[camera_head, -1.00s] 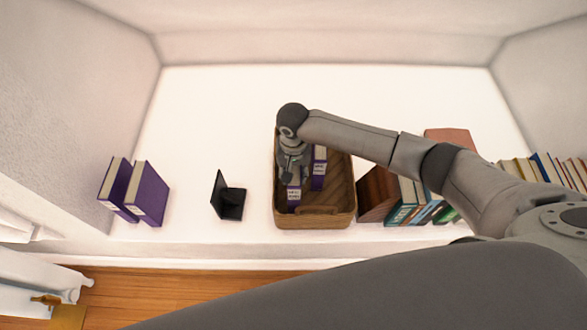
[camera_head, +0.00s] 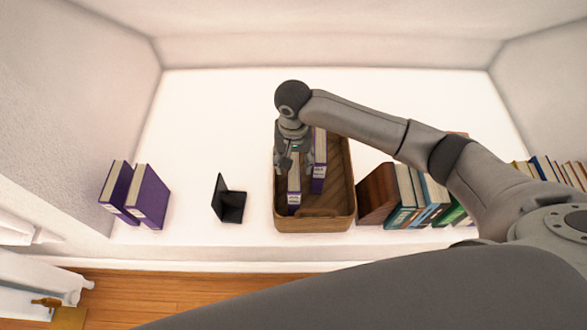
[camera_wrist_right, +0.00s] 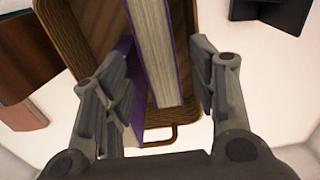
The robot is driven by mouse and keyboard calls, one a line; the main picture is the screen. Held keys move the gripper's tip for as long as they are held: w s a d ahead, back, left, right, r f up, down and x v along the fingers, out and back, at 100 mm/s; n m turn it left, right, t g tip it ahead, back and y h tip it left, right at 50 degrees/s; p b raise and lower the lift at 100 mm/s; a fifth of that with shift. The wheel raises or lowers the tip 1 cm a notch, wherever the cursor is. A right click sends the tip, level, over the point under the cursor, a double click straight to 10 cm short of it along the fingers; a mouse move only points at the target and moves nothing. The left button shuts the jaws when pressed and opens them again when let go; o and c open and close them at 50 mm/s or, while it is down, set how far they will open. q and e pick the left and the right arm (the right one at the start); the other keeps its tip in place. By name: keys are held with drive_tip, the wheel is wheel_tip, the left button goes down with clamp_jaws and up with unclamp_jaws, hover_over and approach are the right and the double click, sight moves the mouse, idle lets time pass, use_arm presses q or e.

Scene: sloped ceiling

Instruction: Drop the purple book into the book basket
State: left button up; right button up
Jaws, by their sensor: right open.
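The book basket (camera_head: 312,224), brown and woven, stands on the white surface in the middle of the head view. Two purple books are in it: one (camera_head: 294,190) at the left under my right gripper, another (camera_head: 319,175) beside it. My right gripper (camera_head: 295,160) is open above the left book. In the right wrist view the open fingers (camera_wrist_right: 160,85) stand either side of a purple book (camera_wrist_right: 160,50) with pale page edges, with gaps between. The second purple book (camera_wrist_right: 137,105) is partly hidden by a finger. My left gripper is not in view.
Two purple books (camera_head: 148,197) stand at the far left. A black bookend (camera_head: 230,200) is left of the basket. A brown block (camera_head: 378,193) and a row of books (camera_head: 420,200) are right of it. The surface behind the basket is clear.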

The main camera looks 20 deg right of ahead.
wheel_tip(320, 180, up, 6)
drive_tip(key=shift+f, duration=0.1)
idle(0.5)
